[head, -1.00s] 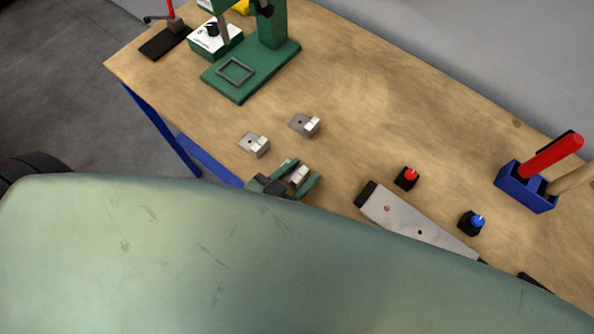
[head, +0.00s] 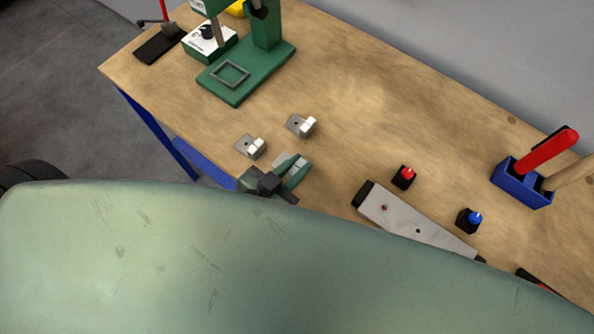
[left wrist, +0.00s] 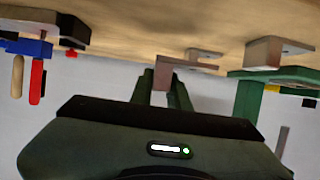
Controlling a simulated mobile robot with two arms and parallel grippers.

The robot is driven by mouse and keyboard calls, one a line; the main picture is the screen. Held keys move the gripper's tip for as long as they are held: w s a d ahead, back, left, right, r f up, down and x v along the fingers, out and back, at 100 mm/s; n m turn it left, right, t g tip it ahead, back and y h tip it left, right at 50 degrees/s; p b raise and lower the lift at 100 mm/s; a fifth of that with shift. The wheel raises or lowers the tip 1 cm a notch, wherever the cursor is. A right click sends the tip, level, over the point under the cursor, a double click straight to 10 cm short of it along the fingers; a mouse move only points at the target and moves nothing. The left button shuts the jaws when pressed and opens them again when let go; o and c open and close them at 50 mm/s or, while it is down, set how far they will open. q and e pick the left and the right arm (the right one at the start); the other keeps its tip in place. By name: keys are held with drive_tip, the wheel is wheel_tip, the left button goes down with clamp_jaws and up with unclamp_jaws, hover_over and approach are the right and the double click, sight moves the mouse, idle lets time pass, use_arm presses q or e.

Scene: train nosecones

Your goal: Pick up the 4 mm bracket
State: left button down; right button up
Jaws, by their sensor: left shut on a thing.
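My left gripper (head: 291,167) is at the near edge of the wooden table and shut on a small grey metal bracket (head: 282,158). Its fingers partly hide that bracket. In the left wrist view the bracket (left wrist: 160,69) shows at the tips of my left gripper (left wrist: 164,76), close to the tabletop. Two similar brackets lie on the table beyond it, one closer (head: 251,146) and one farther right (head: 302,125). No size marking can be read, so I cannot tell which is 4 mm. My right gripper is not in view.
A green press (head: 243,82) stands on the table (head: 380,110) at the back left. A red-topped button (head: 404,177), a blue-topped button (head: 469,220) and a grey bar (head: 420,222) lie to the right. A blue tool holder (head: 522,184) stands farther right. The table's middle is clear.

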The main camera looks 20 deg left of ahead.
sight(297, 167)
use_arm(q)
wheel_tip(297, 167, up, 9)
drive_tip(key=p, duration=0.2)
drive_tip(key=shift+f+p, duration=0.15)
drive_tip(key=shift+p, duration=0.2)
wheel_tip(297, 167, up, 7)
drive_tip(key=p, duration=0.7)
